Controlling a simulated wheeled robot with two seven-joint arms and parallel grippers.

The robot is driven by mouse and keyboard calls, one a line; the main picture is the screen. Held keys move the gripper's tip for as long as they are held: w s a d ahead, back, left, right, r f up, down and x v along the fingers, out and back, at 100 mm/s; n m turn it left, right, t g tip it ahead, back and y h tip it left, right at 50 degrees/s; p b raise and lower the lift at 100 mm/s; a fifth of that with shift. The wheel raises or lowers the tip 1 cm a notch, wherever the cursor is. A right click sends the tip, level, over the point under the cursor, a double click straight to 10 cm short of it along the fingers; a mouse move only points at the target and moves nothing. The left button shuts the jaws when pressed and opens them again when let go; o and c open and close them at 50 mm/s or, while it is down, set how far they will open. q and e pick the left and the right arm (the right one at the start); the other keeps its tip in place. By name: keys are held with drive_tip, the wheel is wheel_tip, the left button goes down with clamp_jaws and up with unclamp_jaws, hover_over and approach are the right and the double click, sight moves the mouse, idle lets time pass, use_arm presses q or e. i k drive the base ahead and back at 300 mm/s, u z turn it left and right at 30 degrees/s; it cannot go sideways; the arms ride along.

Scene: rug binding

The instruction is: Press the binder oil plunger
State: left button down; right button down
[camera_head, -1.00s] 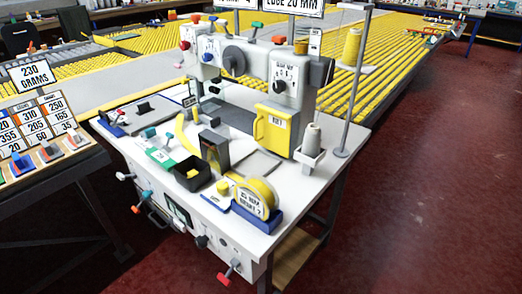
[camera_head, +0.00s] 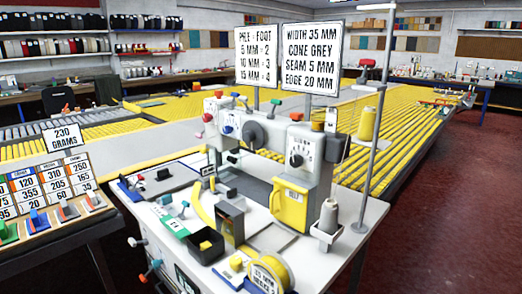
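The white binding machine (camera_head: 255,165) stands on a white table (camera_head: 365,215) in the middle. Its head carries a red knob (camera_head: 207,117), a blue knob (camera_head: 227,129), a dark handwheel (camera_head: 252,134) and a numbered dial (camera_head: 297,160). Neither of my grippers is in view.
Two signs (camera_head: 310,57) rise behind the machine. A lever board (camera_head: 50,190) stands at left. Red floor (camera_head: 440,235) is open at right.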

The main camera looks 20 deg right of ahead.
sight(296, 116)
drive_tip(key=u, duration=1.6)
drive_tip(key=k, duration=0.75)
drive_tip(key=z, duration=1.15)
drive_tip(key=i, duration=0.5)
drive_tip(key=u, duration=0.05)
